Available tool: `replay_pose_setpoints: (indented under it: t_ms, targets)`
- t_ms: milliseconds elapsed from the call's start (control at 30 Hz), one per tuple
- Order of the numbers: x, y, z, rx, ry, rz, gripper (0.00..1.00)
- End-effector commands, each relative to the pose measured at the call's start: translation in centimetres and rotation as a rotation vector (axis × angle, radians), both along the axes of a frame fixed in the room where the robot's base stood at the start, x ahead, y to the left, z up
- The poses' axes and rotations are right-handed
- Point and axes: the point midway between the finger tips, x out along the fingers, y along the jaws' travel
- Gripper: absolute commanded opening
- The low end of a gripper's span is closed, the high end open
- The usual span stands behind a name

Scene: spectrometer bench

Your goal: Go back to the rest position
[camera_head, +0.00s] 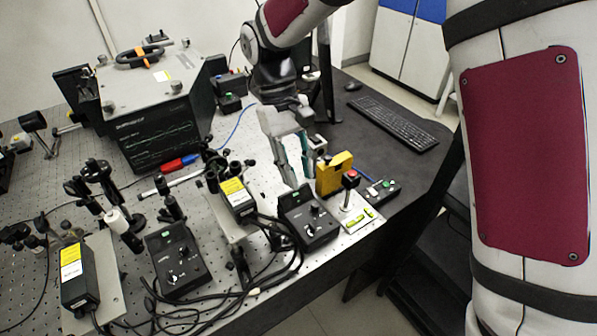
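My gripper (298,172) hangs from my arm at the centre of the camera_head view, pointing down. Its two grey fingers with teal inner pads look apart, with nothing visible between them. The fingertips are just above and behind a black control box (308,222) with knobs. A yellow block (334,174) stands just right of the fingers. I cannot tell whether the fingers touch either thing.
A large black-fronted instrument (165,130) stands at the back left of the perforated bench (330,248). Optic mounts, another control box (178,262) and loose cables crowd the front. A keyboard (395,122) lies on the dark table.

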Motion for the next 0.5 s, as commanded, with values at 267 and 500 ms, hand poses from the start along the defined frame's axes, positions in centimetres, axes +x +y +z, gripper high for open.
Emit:
replay_pose_setpoints:
  t_ms: [267,500]
  targets:
    - [0.0,0.0,0.0,0.0,0.0,0.0,0.26]
    - [-0.6,-3.0,4.0,0.026,-0.099,-0.063,0.26]
